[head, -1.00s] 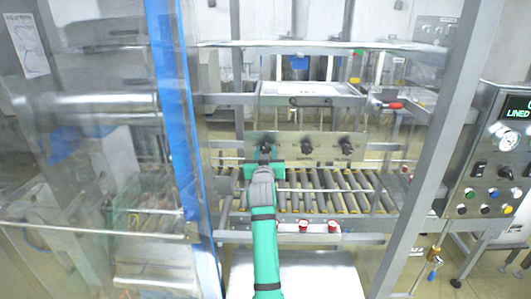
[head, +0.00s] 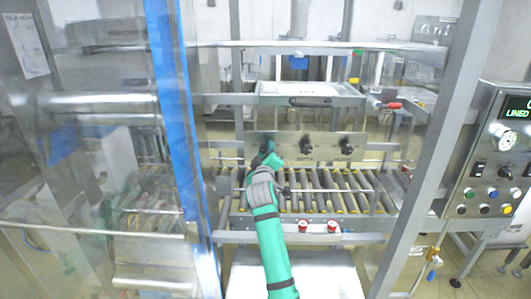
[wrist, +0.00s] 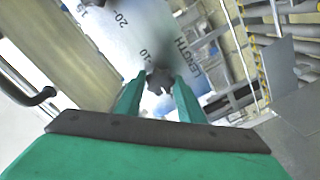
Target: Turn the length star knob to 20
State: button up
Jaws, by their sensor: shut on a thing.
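The length star knob (wrist: 158,82) is dark and sits at the lower part of a white plate (wrist: 120,35) printed "LENGTH", with marks including "10" and "20". My gripper (wrist: 158,92) is shut on this knob, one green finger on each side. Which mark the knob points to cannot be told. In the head view my gripper (head: 268,157) is at the left end of the metal panel (head: 325,145), at the leftmost of three dark knobs and partly covering it.
The middle knob (head: 306,146) and right knob (head: 347,146) stand clear on the same panel. A clear door with a blue edge (head: 172,130) stands left; a control box (head: 490,160) stands right.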

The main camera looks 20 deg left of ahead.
jog(key=shift+r+n, duration=0.1)
jog(key=shift+n, duration=0.3)
jog(key=o, duration=1.1)
jog(key=shift+c, duration=0.2)
jog(key=v, duration=1)
jog(key=shift+s, duration=0.4)
